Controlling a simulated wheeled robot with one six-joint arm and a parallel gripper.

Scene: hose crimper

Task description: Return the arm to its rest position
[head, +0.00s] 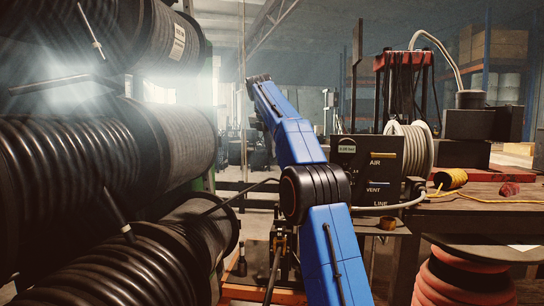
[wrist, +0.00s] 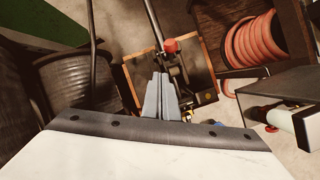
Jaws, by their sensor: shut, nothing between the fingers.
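My gripper (wrist: 160,98) shows in the wrist view as two grey fingers side by side, shut with nothing between them. It points down over the floor, above a hand-operated machine with a lever and a red knob (wrist: 171,46). In the head view my blue arm (head: 290,130) rises from the bottom centre, bends at a dark joint, and reaches up and away to the left. The fingers cannot be made out in the head view.
Large black hose reels (head: 80,150) fill the left side, close to the arm. An air control box (head: 372,165) and a bench (head: 480,194) stand right. An orange hose reel (head: 462,280) sits below the bench. The lever machine stands on a wooden-edged base (wrist: 129,84).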

